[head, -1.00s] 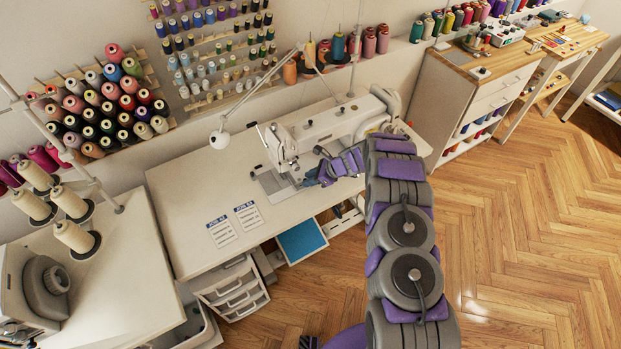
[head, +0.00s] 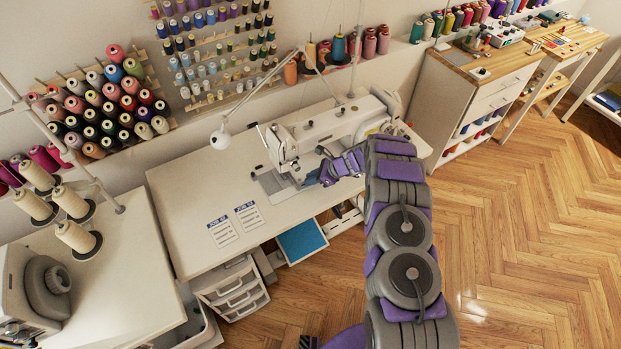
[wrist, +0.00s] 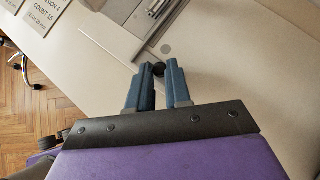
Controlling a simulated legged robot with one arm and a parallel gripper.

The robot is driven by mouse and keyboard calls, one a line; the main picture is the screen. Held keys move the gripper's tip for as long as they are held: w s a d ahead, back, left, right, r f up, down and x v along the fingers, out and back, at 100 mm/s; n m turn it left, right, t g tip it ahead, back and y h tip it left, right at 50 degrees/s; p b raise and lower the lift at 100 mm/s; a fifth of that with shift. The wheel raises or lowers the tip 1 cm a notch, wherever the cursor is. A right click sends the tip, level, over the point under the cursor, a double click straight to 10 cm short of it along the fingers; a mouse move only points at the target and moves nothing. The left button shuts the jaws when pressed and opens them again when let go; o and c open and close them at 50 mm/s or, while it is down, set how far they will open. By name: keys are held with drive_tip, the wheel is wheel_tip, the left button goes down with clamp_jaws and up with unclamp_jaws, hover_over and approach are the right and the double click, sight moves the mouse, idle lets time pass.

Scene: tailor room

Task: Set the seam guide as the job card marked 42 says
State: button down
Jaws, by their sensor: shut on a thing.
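The white sewing machine (head: 335,130) stands on the pale table. Its metal bed plate (head: 278,184) lies under the needle end, and also shows at the top of the wrist view (wrist: 165,22), with a marked scale strip (wrist: 152,10). My gripper (head: 326,176) is low beside this plate. In the wrist view my gripper's (wrist: 160,70) blue fingers are around a small dark round knob (wrist: 158,72), perhaps the seam guide's; the guide is mostly hidden. Two job cards (head: 222,231) (head: 249,215) lie on the table; I cannot read their numbers surely. One card (wrist: 42,14) shows "COUNT 15".
The table (head: 190,200) is clear left of the cards. A lamp (head: 220,137) hangs over its back. A side table with cream thread cones (head: 76,236) stands at left. White drawers (head: 235,290) and a blue-topped item (head: 302,241) are below the front edge.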

drive_tip(key=c, duration=1.1)
unclamp_jaws()
drive_tip(key=shift+r, duration=0.1)
drive_tip(key=p+v, duration=0.2)
drive_tip(key=v, duration=1.5)
drive_tip(key=shift+d, duration=0.2)
drive_tip(key=shift+w, duration=0.1)
